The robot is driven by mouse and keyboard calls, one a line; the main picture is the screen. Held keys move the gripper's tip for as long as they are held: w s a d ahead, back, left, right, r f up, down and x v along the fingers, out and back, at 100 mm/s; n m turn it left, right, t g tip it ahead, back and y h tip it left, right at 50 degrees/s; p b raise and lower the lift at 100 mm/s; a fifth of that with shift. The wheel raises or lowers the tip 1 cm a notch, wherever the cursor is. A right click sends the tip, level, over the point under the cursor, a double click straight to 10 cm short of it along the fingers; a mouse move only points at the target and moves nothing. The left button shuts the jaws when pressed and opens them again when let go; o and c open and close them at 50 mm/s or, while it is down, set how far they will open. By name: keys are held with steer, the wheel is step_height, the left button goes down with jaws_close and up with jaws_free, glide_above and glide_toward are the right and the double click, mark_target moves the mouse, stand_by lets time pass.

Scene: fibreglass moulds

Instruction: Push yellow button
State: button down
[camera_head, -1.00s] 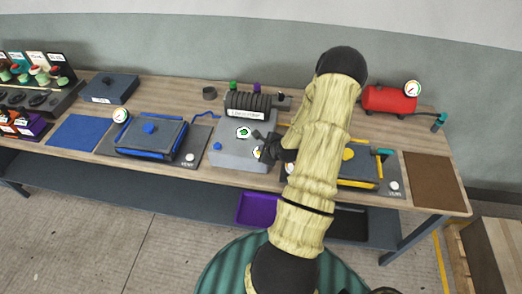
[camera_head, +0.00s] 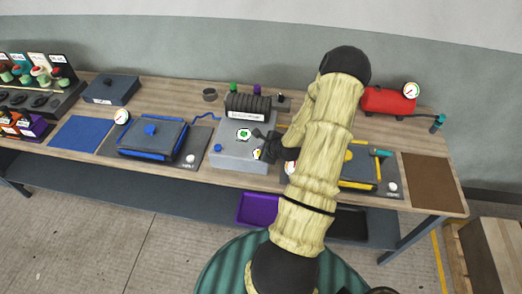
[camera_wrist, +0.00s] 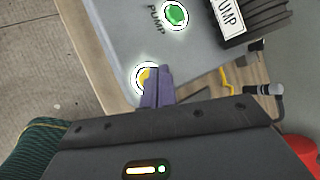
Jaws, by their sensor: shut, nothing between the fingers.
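The yellow button (camera_wrist: 141,78) is a small round button in a white ring on the grey pump box (camera_wrist: 120,35). In the wrist view my gripper (camera_wrist: 154,74) is shut and empty, its fingertips at the right side of the button and covering part of it. I cannot tell whether they touch it. In the head view the yellow button (camera_head: 257,154) shows at the front right of the pump box (camera_head: 235,161), beside my dark gripper (camera_head: 264,149). A green button (camera_wrist: 175,15) lies farther back on the same box.
A blue knob (camera_head: 218,147) is on the box's left. A ribbed black cylinder (camera_head: 247,103) stands behind the buttons. A blue-trimmed mould (camera_head: 150,140) lies left, a yellow-trimmed mould (camera_head: 358,170) right. A red tank (camera_head: 385,101) stands at the back right.

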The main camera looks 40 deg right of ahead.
steer(key=shift+r+p, duration=1.95)
steer(key=shift+r, duration=0.65)
steer(key=shift+f, duration=0.1)
steer(key=shift+a, duration=0.15)
steer(key=a+r+n+g+b, duration=0.2)
steer(key=a+r+n, duration=0.1)
steer(key=a+n, duration=0.45)
steer(key=a+r+n+g+b, duration=0.2)
steer(key=a+r+n+b, duration=0.1)
steer(key=a+n, duration=0.45)
steer(key=s+a+r+n+g+b, duration=0.1)
steer(key=s+a+r+n, duration=0.2)
steer(key=s+a+n, duration=0.2)
steer(key=s+a+r+n+g+y+b, duration=0.1)
steer(key=s+a+r+n+b, duration=0.1)
steer(key=s+a+n, duration=0.4)
steer(key=a+r+n, duration=0.1)
steer(key=a+n, duration=0.1)
steer(key=shift+s+a+r+n+g+b, duration=0.25)
steer(key=shift+n+g+b, duration=0.05)
